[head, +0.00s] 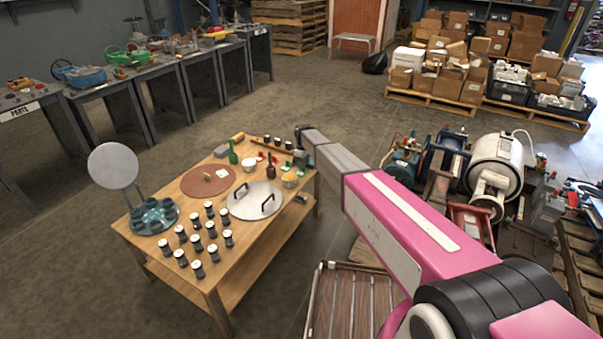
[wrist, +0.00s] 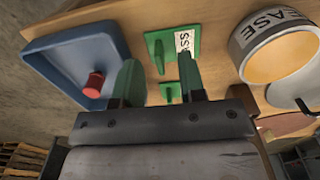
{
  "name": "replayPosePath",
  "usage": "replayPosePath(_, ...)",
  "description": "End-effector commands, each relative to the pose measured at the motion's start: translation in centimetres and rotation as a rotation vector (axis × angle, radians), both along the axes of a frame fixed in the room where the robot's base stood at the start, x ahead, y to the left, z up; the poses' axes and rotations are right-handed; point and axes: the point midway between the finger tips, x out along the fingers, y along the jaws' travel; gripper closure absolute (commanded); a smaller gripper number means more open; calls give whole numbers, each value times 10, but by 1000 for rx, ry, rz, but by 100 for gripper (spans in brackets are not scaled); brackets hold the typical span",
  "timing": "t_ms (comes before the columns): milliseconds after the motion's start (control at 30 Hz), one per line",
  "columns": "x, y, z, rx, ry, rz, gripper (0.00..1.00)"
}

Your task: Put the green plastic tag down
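In the wrist view a green plastic tag (wrist: 158,44) with a white lettered label lies against the wooden table top, just beyond my fingertips. A smaller green piece (wrist: 171,92) shows between the fingers; I cannot tell whether it belongs to the tag. My gripper (wrist: 160,82) has its two dark green fingers spread apart, with bare wood visible between them and nothing clearly clamped. The right finger overlaps the tag's lower edge in view, so contact there cannot be told. In the head view my arm reaches the table's far right end and mostly hides this spot.
A blue tray (wrist: 75,62) with a red piece is left of the fingers; a grease tin (wrist: 276,50) is right. On the wooden table (head: 262,236) stand several black-and-white cylinders, a round lid with handles (head: 255,201), a brown disc (head: 208,181) and bottles.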

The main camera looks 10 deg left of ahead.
Motion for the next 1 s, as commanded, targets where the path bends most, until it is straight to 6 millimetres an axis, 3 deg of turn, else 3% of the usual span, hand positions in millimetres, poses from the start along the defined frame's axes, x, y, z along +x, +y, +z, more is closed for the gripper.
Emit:
replayPosePath(167, 1, -1, -24, 0, 0, 0, 63)
replayPosePath(400, 0, -1, -26, 0, 0, 0, 63)
replayPosePath(533, 0, -1, -26, 0, 0, 0, 100)
replayPosePath(1000, 0, -1, -22, 1, -1, 0, 100)
